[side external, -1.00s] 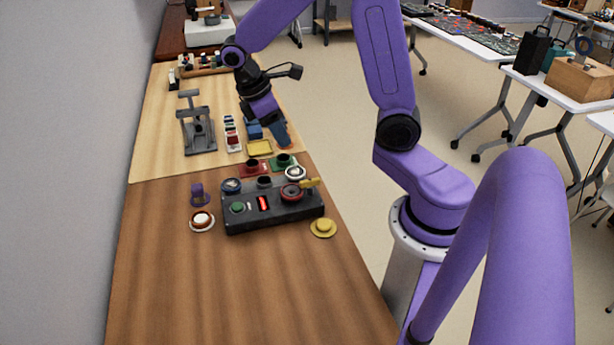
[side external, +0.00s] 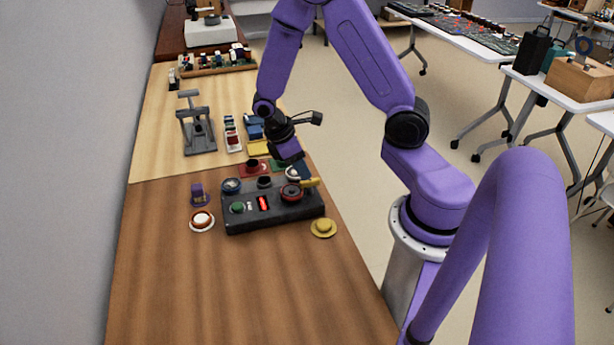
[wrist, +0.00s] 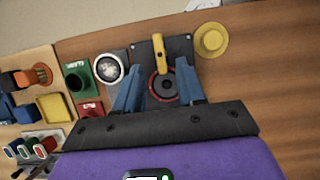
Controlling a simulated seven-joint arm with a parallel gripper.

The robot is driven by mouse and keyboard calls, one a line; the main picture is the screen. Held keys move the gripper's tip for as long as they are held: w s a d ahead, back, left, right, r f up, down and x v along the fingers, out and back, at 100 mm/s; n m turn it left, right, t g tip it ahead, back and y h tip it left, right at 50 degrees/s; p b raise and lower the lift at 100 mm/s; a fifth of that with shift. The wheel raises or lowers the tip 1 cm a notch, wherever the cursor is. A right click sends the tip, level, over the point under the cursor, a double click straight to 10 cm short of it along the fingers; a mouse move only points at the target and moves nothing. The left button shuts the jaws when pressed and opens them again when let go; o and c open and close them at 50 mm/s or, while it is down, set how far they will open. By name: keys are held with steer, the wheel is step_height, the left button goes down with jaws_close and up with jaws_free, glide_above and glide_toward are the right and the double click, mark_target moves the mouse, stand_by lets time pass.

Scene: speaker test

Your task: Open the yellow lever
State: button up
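The yellow lever (side external: 311,183) stands at the right end of the dark control box (side external: 262,219). In the wrist view the lever (wrist: 158,47) lies just beyond my fingertips, roughly between their lines. A round dial with a red ring (wrist: 163,86) shows between the fingers; it is also on the box in the side view (side external: 291,193). My gripper (wrist: 160,70) is open, its two blue fingers apart with nothing held. In the side view my gripper (side external: 306,172) is close above the lever; whether it touches cannot be told.
A yellow round button (side external: 323,228) sits right of the box, and a red-and-white button (side external: 202,220) and purple piece (side external: 199,194) sit left. A red block (side external: 256,166) and a white round gauge (wrist: 108,69) are close by. The wooden table front is clear.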

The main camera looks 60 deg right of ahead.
mark_target(310, 183)
steer(key=shift+x, duration=2.3)
jaws_close()
